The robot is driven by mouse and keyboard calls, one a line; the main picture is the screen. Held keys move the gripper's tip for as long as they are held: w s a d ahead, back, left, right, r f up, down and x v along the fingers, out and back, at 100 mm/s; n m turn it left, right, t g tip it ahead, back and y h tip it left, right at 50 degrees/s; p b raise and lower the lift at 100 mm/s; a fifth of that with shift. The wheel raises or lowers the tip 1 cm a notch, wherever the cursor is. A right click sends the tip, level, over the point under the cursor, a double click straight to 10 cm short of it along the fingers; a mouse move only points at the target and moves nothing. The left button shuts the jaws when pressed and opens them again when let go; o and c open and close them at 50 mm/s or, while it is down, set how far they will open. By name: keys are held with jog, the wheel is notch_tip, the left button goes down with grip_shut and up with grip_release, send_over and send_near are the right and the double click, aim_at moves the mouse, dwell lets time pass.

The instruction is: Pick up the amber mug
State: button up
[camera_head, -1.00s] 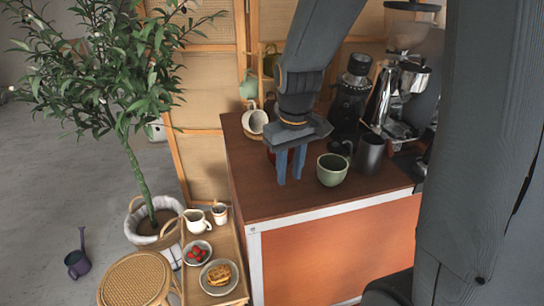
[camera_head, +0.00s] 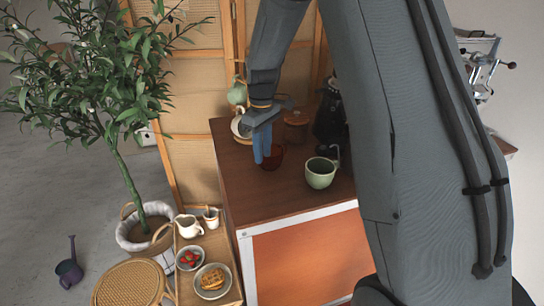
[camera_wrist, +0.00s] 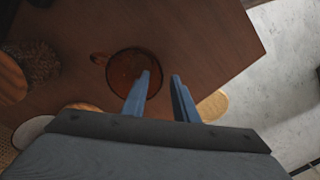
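The amber mug (camera_head: 275,159) stands on the brown counter in the head view, partly hidden behind my fingers. In the wrist view the mug (camera_wrist: 124,72) shows from above as a reddish-brown round with its handle at the left. My gripper (camera_head: 264,158) points down close to the mug. In the wrist view my gripper (camera_wrist: 160,74) is open, its two fingers apart with nothing seen between them. The left finger overlaps the mug's right side in that view, and the right finger is clear of it. I cannot tell whether a finger touches the mug.
A green mug (camera_head: 320,173) stands to the right on the counter (camera_head: 262,198). A lidded brown jar (camera_head: 296,126) and a dark grinder (camera_head: 330,117) are behind. A pale cup (camera_head: 239,130) is at the back left. The counter's front left is clear.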

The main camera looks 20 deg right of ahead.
jog(key=shift+f+p, duration=0.3)
jog(key=shift+f, duration=0.95)
grip_shut()
notch_tip(320, 180, up, 10)
jog(key=b, duration=0.3)
